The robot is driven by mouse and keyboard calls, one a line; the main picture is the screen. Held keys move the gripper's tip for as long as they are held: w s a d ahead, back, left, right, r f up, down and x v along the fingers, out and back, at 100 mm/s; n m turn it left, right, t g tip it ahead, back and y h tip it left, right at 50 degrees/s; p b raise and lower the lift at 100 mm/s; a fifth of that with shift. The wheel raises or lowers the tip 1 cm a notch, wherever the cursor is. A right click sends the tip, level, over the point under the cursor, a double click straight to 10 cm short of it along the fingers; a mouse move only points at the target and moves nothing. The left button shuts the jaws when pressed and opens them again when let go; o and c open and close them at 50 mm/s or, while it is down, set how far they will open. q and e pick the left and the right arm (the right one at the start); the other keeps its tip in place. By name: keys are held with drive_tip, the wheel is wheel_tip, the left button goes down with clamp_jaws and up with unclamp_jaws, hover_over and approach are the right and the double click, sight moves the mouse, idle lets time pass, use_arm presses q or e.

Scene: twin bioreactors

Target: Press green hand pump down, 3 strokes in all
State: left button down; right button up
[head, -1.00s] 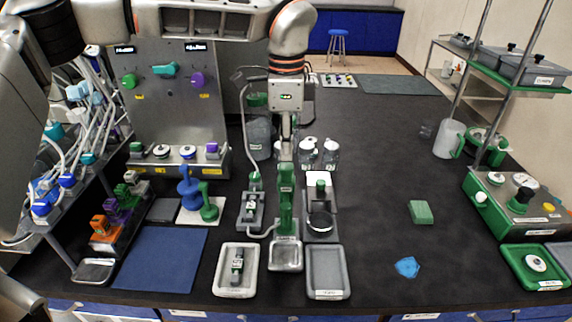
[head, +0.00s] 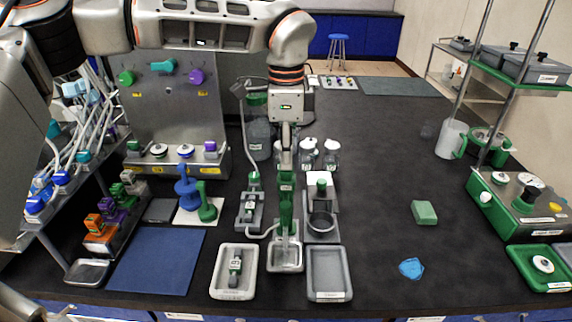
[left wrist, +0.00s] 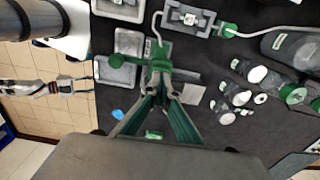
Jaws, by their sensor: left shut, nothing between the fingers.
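The green hand pump (head: 286,205) stands upright behind a small metal tray (head: 285,260). It also shows in the left wrist view (left wrist: 160,62), just past the fingertips. My left gripper (head: 286,150) points down from above at the pump's upper part, shut and empty. In the left wrist view, its fingers (left wrist: 160,84) come together at the green pump. Whether they touch it cannot be told. What seems to be my right gripper (left wrist: 78,85) shows small at the left edge of the left wrist view, away from the pump.
Grey trays stand on both sides of the pump, one empty (head: 328,286) and one holding a labelled part (head: 236,262). A ring stand (head: 321,222) is close on the right. Lidded bottles (head: 308,150) stand behind. The right half of the bench is mostly clear around a green block (head: 424,212).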

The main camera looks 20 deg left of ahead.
use_arm(q)
drive_tip(key=shift+f, duration=0.45)
drive_tip(key=shift+r+p, duration=0.55)
drive_tip(key=shift+r, duration=0.7)
drive_tip(key=shift+r+p, duration=0.45)
drive_tip(key=shift+r, duration=0.35)
drive_tip(key=shift+f, duration=0.15)
